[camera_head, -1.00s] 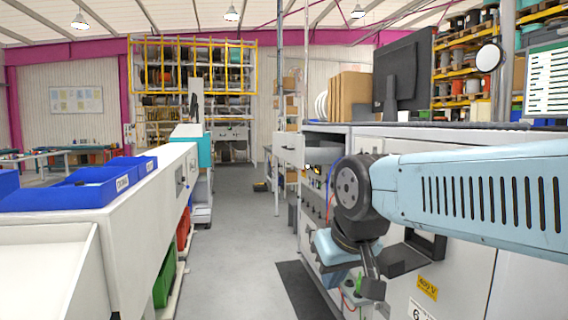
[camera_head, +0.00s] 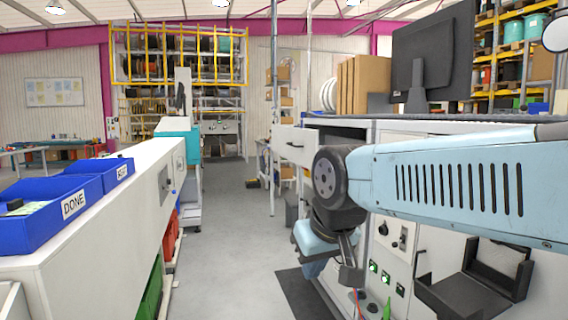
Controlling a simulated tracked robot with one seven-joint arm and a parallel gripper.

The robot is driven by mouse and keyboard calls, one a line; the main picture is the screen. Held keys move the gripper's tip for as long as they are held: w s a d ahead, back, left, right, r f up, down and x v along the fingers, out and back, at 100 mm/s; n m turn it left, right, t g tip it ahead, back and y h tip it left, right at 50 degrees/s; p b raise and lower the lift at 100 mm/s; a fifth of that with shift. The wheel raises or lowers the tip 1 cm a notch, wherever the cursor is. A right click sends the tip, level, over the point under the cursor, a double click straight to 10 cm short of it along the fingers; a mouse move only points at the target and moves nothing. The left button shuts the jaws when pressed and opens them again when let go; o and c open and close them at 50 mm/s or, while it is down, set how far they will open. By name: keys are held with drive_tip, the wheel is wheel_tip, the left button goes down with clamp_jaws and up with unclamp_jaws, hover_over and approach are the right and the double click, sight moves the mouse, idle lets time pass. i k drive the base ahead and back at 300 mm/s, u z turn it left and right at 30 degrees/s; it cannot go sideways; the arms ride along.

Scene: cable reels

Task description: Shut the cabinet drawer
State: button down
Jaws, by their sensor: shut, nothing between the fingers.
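The cabinet drawer (camera_head: 293,146) is a white box front with a small dark handle. It sticks out to the left from the top of the long grey-white cabinet (camera_head: 405,245), just beyond my arm. A dark opening (camera_head: 338,132) shows beside it, so the drawer stands open. My gripper (camera_head: 350,276) hangs low at the end of my light blue arm, shut and empty. It is nearer to me and lower than the drawer, in front of the cabinet's face, and apart from the drawer. My arm's black joint hides part of the cabinet below the drawer.
A white bench (camera_head: 110,225) with blue bins (camera_head: 68,208) runs along the left. A clear grey aisle (camera_head: 235,230) lies between it and the cabinet. A monitor (camera_head: 435,55) and cardboard (camera_head: 362,83) stand on the cabinet. A black holder (camera_head: 480,275) juts from its front.

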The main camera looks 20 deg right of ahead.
sight(317, 142)
drive_tip(key=u, duration=0.05)
drive_tip(key=i, duration=2.05)
drive_tip(key=z, duration=2)
drive_tip(key=i, duration=0.55)
drive_tip(key=u, duration=0.2)
drive_tip(key=k, duration=0.5)
drive_tip(key=z, duration=0.1)
